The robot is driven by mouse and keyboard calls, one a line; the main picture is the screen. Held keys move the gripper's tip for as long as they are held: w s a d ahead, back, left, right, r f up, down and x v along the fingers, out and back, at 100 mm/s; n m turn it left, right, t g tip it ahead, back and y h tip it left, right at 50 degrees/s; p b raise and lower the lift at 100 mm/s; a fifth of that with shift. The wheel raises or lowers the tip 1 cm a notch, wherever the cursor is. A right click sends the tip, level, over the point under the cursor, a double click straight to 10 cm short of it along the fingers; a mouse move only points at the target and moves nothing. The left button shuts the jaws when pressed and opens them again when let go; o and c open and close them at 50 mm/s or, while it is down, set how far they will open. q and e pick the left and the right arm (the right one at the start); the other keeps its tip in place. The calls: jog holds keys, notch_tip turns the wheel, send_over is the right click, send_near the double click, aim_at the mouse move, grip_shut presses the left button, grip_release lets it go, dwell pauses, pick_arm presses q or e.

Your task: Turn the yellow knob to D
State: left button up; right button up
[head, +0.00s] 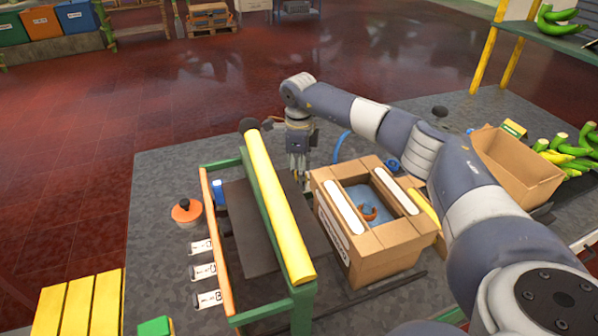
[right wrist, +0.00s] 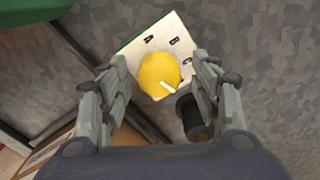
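A short white pointer on the knob points to the lower right in the right wrist view. My right gripper (head: 299,178) points down between the green-and-yellow rack and the cardboard box. In the right wrist view its fingers (right wrist: 159,64) are open, one on each side of the knob, with a gap on both sides. I cannot make out the knob clearly in the head view. My left gripper is not in view.
A black cylinder (right wrist: 192,116) stands close by the plate, near the right finger. The rack's yellow bar (head: 278,205) runs left of my gripper. The open cardboard box (head: 385,262) is close on the right. An orange-lidded pot (head: 186,210) stands at the left.

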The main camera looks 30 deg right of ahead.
notch_tip(320, 180, up, 12)
dwell(0.6)
dwell(0.5)
